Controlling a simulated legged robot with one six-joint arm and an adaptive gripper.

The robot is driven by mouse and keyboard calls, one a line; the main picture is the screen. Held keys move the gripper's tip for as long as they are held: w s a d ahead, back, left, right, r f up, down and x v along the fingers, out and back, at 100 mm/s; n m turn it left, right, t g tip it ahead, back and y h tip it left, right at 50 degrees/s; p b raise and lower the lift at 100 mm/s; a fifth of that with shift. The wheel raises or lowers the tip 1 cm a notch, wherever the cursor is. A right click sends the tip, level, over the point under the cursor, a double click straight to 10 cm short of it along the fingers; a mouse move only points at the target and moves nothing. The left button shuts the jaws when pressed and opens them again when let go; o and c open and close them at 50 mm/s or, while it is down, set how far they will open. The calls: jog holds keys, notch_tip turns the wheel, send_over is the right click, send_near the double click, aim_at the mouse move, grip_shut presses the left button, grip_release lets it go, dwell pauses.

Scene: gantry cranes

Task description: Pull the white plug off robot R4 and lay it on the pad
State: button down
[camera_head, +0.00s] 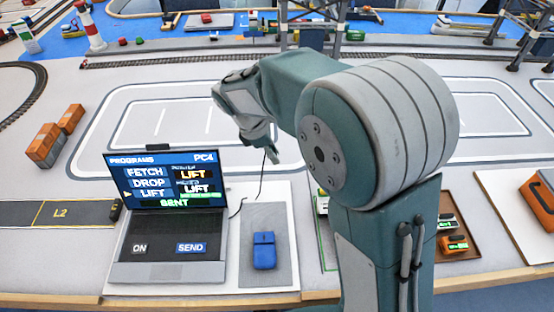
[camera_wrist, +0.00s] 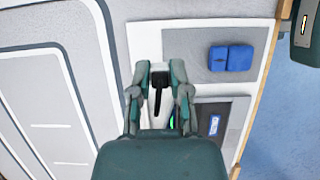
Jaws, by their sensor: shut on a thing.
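A dark piece (camera_wrist: 158,78) with a thin tail shows there. In the head view my gripper (camera_head: 266,148) is above the table, behind and right of the laptop. A thin black cable (camera_head: 261,185) hangs from it toward the laptop's right side. A grey pad (camera_head: 283,222) lies right of the laptop, with a blue mouse (camera_head: 264,250) on it; the pad also shows in the wrist view (camera_wrist: 199,72). I cannot make out robot R4; my arm hides part of the table.
The open laptop (camera_head: 155,248) shows "PROGRAMS PC4" and "SENT". Orange containers (camera_head: 45,144) stand at the left. A brown tray (camera_head: 463,222) with small orange and green items is right of my arm. Crane legs (camera_head: 306,32) and tracks are at the back.

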aim_at(273, 192)
jog(key=w, duration=0.1)
jog(key=w+a, duration=0.1)
jog(key=w, duration=0.1)
jog(key=shift+w+a, duration=0.15)
jog(key=shift+w, duration=0.15)
jog(key=shift+f, duration=0.1)
jog(key=shift+f, duration=8.95)
jog(key=shift+f, duration=0.6)
jog(key=c, duration=0.5)
grip_release()
notch_tip(273, 192, up, 10)
